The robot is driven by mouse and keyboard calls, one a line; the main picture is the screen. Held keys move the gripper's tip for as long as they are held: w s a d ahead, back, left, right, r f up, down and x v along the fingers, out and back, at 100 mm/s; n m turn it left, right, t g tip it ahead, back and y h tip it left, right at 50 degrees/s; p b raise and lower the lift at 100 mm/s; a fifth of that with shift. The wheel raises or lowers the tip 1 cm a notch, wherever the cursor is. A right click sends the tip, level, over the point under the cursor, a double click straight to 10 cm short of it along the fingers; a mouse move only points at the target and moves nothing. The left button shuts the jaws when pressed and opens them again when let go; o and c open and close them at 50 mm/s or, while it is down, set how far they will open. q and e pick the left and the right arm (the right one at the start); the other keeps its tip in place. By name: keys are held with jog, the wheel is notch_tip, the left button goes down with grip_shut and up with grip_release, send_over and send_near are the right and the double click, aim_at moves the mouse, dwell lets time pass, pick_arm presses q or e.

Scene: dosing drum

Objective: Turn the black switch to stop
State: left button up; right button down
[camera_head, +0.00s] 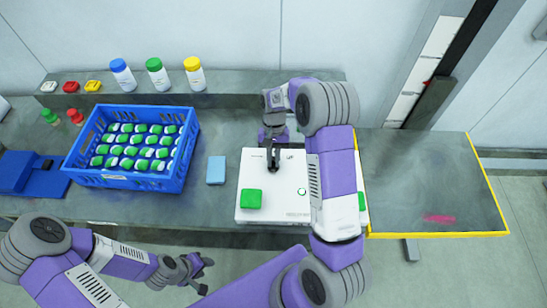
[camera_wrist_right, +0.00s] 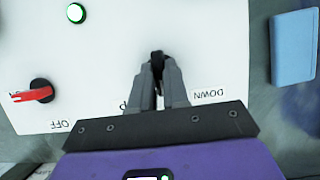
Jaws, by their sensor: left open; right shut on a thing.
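The black switch (camera_wrist_right: 157,55) is on a white control box (camera_head: 275,215), near its far edge in the head view. My right gripper (camera_wrist_right: 158,68) reaches it from above, and its fingers are shut on the switch, hiding most of it. Which way the switch points is hard to tell. My left gripper (camera_head: 195,277) is open and empty, low in the head view, in front of the bench.
A red switch (camera_wrist_right: 32,93) with an "OFF" label and a lit green button (camera_wrist_right: 76,13) are on the same box. A blue pad (camera_head: 216,170) and a blue crate (camera_head: 125,182) of green-and-white items stand to the left. Bottles (camera_head: 157,74) stand on the back ledge.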

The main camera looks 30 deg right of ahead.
jog(key=c, duration=1.1)
grip_release()
jog(key=v, duration=0.7)
jog(key=shift+r+p, duration=0.3)
jog(key=shift+r, duration=0.05)
